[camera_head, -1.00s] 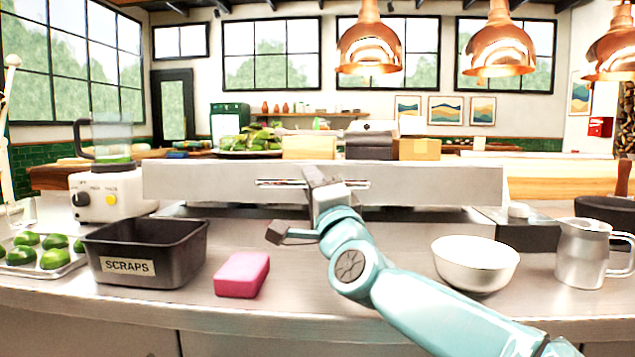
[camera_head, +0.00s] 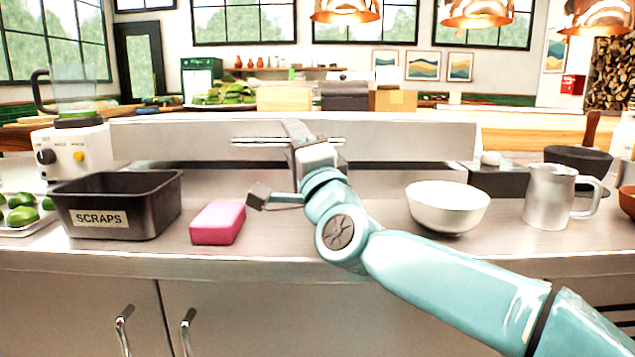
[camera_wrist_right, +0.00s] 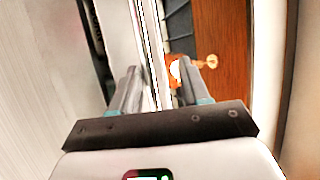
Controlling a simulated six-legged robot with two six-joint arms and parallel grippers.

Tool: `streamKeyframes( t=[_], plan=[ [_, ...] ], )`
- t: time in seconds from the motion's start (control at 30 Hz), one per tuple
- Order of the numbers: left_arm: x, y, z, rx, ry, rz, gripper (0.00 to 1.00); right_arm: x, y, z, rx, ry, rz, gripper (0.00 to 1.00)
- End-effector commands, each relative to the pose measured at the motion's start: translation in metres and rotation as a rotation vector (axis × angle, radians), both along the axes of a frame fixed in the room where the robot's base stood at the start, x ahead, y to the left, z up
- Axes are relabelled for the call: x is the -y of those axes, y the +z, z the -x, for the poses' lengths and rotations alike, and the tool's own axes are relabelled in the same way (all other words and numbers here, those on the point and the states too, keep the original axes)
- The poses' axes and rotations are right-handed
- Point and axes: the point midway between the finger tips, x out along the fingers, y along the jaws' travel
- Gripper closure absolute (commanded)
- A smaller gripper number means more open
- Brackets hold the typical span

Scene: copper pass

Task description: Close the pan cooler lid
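The pan cooler lid (camera_head: 410,140) is the long pale steel panel across the back of the counter. A dark band shows below its lower edge, so it appears raised. A thin horizontal handle bar (camera_head: 258,140) runs along its middle. My right gripper (camera_head: 297,132) is at this bar, in front of the lid. In the right wrist view the fingers of my right gripper (camera_wrist_right: 158,88) are apart, with the bar's bright and dark edge (camera_wrist_right: 152,45) running between them. Contact with the bar is unclear. My left gripper is not in view.
A black scraps bin (camera_head: 118,212), pink sponge (camera_head: 217,222) and blender (camera_head: 72,125) stand left of my right arm. A white bowl (camera_head: 447,207) and steel pitcher (camera_head: 549,197) stand to the right. Cabinet doors (camera_head: 80,310) lie below the counter edge.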

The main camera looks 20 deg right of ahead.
Motion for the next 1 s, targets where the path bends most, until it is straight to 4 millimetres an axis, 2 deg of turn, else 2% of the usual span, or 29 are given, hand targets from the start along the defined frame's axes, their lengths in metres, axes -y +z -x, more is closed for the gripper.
streamKeyframes(
  t=[0.03,0.3,0.5,0.7,1.0],
  plan=[
    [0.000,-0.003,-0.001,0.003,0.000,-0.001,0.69,0.000,-0.002,0.015,0.008,0.001,-0.001,0.60],
    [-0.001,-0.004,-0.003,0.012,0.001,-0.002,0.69,-0.003,-0.026,0.075,0.008,0.003,0.000,0.60],
    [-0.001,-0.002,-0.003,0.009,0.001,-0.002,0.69,-0.003,-0.039,0.107,0.008,0.002,0.000,0.60],
    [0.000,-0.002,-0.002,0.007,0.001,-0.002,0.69,-0.004,-0.044,0.118,0.008,0.000,0.000,0.60],
    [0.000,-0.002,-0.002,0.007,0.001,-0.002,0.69,-0.004,-0.045,0.118,0.007,0.001,0.001,0.60]
  ],
)
